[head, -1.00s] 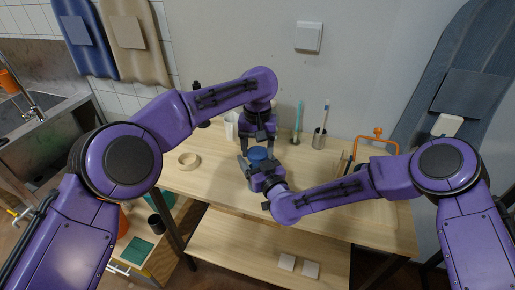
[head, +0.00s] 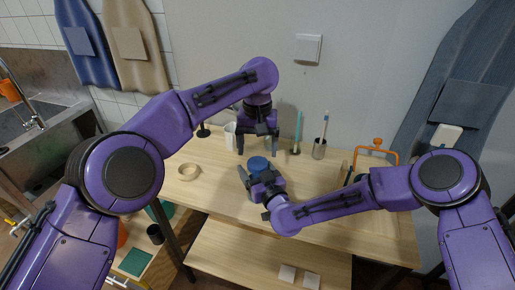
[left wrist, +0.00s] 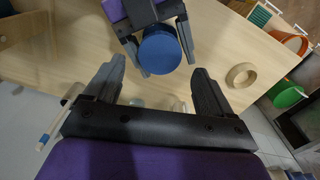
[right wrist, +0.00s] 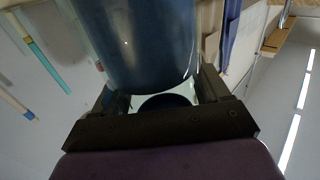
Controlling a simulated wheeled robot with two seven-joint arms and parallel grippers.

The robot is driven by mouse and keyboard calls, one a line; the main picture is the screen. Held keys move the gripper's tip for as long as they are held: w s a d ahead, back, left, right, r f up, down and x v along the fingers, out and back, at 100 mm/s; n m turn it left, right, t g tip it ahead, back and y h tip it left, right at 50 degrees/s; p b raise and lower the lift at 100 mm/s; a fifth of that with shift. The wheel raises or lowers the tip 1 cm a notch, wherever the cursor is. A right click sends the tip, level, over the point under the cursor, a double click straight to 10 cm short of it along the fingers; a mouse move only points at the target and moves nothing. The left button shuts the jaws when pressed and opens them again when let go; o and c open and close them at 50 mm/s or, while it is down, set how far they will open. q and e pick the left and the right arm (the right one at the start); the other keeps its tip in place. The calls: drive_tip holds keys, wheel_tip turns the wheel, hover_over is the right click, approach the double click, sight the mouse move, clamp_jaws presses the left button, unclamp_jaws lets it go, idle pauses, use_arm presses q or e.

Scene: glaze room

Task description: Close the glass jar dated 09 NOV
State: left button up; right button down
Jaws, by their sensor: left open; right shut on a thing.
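My right gripper (head: 254,178) is shut around the jar's body, which fills the top of the right wrist view (right wrist: 140,45) as a dark blue cylinder. The lid sits on top of the jar; I cannot tell how tightly. No date is readable. My left gripper (head: 258,150) is open and empty, behind and above the jar, apart from the lid. Its spread fingers show in the left wrist view (left wrist: 157,85).
A tape ring (head: 188,171) lies left on the table. A white cup (head: 230,135), a teal stick on a base (head: 298,132) and a metal cup with a brush (head: 319,149) stand at the back. An orange-framed tool (head: 377,150) is at right.

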sight(257, 163)
use_arm(q)
wheel_tip(257, 163, up, 3)
drive_tip(key=shift+r+n, duration=0.2)
drive_tip(key=shift+n, duration=0.8)
drive_tip(key=shift+f, duration=4)
drive_tip(key=c, duration=1.1)
drive_tip(key=m, duration=0.3)
drive_tip(key=o, duration=1.2)
drive_tip(key=shift+c, duration=0.2)
